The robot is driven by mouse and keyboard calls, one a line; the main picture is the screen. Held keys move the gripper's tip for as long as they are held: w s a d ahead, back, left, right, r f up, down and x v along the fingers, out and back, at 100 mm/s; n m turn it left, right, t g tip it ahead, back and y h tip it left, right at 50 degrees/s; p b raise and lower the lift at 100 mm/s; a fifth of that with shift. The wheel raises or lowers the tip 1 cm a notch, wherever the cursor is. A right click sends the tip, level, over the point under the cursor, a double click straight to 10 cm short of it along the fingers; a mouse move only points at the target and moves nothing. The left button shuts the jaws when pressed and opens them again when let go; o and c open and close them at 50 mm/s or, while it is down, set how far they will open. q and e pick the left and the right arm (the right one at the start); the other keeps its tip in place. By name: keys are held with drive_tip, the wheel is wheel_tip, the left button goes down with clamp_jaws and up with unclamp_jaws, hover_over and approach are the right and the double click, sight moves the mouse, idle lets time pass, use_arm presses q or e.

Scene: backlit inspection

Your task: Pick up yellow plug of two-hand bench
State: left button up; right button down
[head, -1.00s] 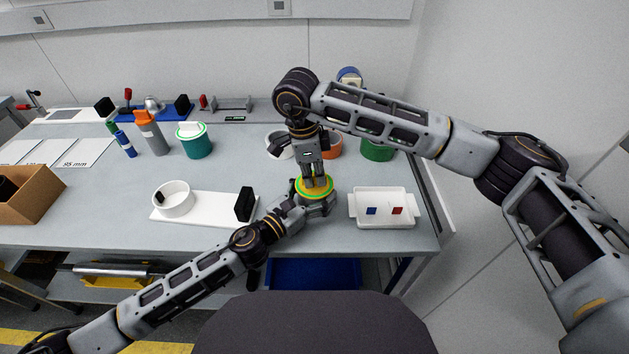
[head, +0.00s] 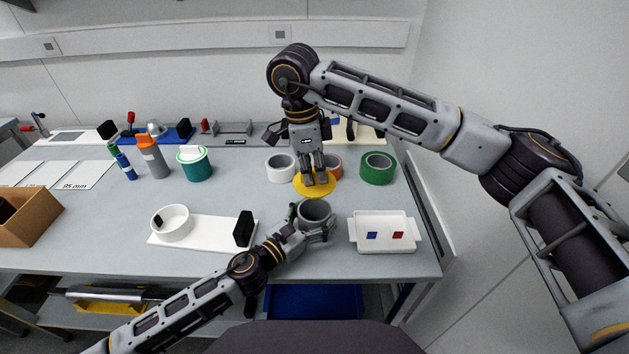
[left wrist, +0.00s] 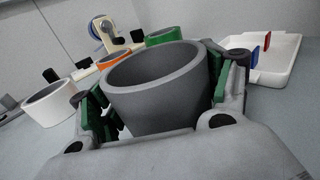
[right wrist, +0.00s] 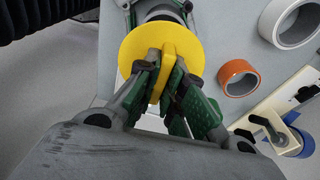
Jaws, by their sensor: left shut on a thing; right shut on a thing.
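The yellow plug (head: 315,186) is a round disc with a raised grip bar. My right gripper (head: 312,178) is shut on that bar and holds the plug from above; the right wrist view shows the yellow plug (right wrist: 147,52) pinched between green finger pads. My left gripper (head: 314,226) is shut around a grey hollow cup (head: 316,211), whose open mouth faces up. The left wrist view shows the same grey cup (left wrist: 155,85) between the fingers, with its inside empty. The plug is apart from the cup, above and behind it in the head view.
A white tray (head: 383,246) with blue and red pieces lies right of the cup. White (head: 281,174), orange (right wrist: 239,78) and green (head: 378,177) rings stand behind. A white board (head: 211,239) with a white ring is at left. Bottles stand at back left.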

use_arm(q)
drive_tip(key=shift+f, duration=0.1)
idle(0.4)
drive_tip(key=o, duration=1.1)
drive_tip(key=shift+w, duration=0.1)
drive_tip(key=shift+o, duration=0.2)
drive_tip(key=shift+a, duration=0.15)
drive_tip(key=shift+v, duration=5.9)
drive_tip(key=shift+s, duration=0.25)
